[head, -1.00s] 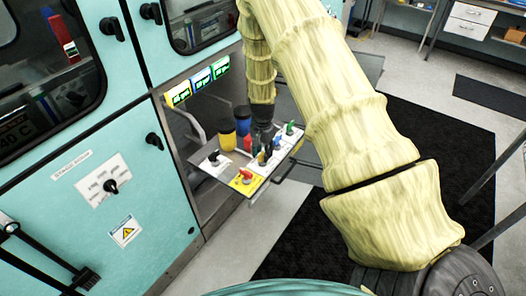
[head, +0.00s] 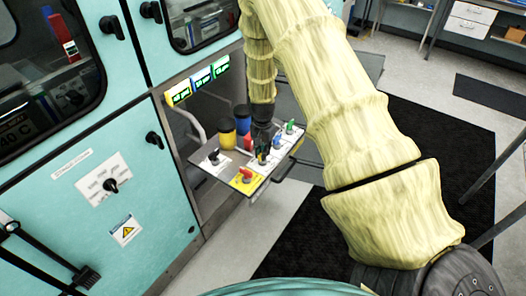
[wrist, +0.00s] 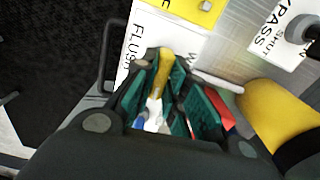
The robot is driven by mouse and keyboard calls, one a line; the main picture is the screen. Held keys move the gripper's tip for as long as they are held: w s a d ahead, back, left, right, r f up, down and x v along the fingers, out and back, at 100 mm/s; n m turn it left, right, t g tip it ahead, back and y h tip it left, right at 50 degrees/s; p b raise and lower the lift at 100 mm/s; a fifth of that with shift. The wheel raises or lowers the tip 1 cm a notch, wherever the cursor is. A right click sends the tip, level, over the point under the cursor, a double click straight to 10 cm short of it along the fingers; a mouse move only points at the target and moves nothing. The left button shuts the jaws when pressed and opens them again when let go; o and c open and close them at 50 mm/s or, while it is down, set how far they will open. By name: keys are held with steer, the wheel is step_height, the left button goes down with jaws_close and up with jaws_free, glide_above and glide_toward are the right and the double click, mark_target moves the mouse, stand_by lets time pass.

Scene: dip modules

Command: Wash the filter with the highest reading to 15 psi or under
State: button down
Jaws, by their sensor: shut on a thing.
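My gripper (wrist: 165,92) is shut on a yellow valve handle (wrist: 163,72), which stands between its teal pads in the wrist view. A white plate marked FLUSH (wrist: 140,38) lies beside it. In the head view my gripper (head: 262,136) is low over the valve shelf, largely hiding the handle. Three displays, yellow-framed (head: 180,93), blue-framed (head: 203,77) and green-framed (head: 222,68), hang on the cabinet behind; their readings are too small to read. A yellow canister (head: 228,141) and a blue one (head: 242,121) stand by the shelf.
A red handle (head: 247,174) on a yellow plate and a black knob (head: 213,157) on a white plate sit at the shelf front. Blue and green handles (head: 289,127) stand close to my gripper. A yellow canister (wrist: 277,110) is right of it in the wrist view.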

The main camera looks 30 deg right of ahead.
steer(key=n, duration=0.8)
steer(key=shift+n+b, duration=0.3)
steer(key=shift+b, duration=0.05)
steer(key=n, duration=0.4)
steer(key=shift+n, duration=2.3)
steer(key=c, duration=1.4)
jaws_free()
steer(key=shift+c, duration=0.2)
step_height(320, 180, up, 12)
